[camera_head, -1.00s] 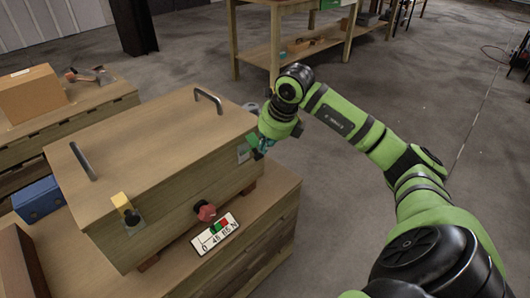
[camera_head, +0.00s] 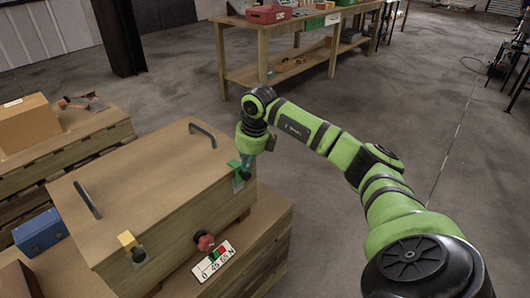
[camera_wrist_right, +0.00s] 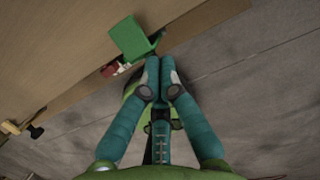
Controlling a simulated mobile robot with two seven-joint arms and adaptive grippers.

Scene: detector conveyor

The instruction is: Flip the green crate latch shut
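The wooden crate (camera_head: 150,185) stands closed on a pallet-like base. The green latch (camera_head: 234,164) is at its right corner, above a small metal plate, with its flap over the lid edge. In the right wrist view the green latch (camera_wrist_right: 130,40) shows large against the wood, just beyond and left of my fingertips. My right gripper (camera_head: 244,170) is at this corner, pointing down beside the latch. In the wrist view its teal fingers (camera_wrist_right: 160,68) are together with nothing seen between them. Whether they touch the latch is unclear. My left gripper is out of view.
Two metal handles stand up from the lid, one at the back (camera_head: 203,133). A blue box (camera_head: 40,232) is left. Open floor lies right.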

